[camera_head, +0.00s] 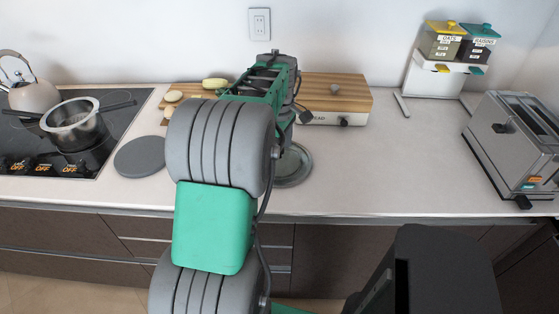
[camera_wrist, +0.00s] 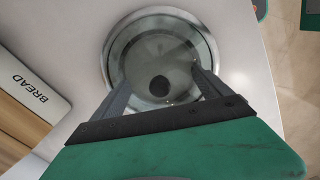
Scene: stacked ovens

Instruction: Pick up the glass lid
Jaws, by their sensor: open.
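The glass lid (camera_wrist: 150,45) lies flat on the counter, a round clear disc with a metal rim and a dark knob (camera_wrist: 159,86). In the head view, the glass lid (camera_head: 294,168) is partly hidden behind my arm, in front of the bread box. In the wrist view, my gripper (camera_wrist: 160,80) is open, with its fingers over the lid on either side of the knob. The gap between the fingers is empty. I cannot tell whether the fingertips touch the lid. My arm hides the fingertips in the head view.
A wooden-topped bread box (camera_head: 345,92) stands just behind the lid. A grey disc (camera_head: 140,156) lies to the left, beside the stovetop with a pot (camera_head: 72,122) and kettle (camera_head: 30,92). A toaster (camera_head: 512,140) stands far right. The counter (camera_head: 390,175) right of the lid is clear.

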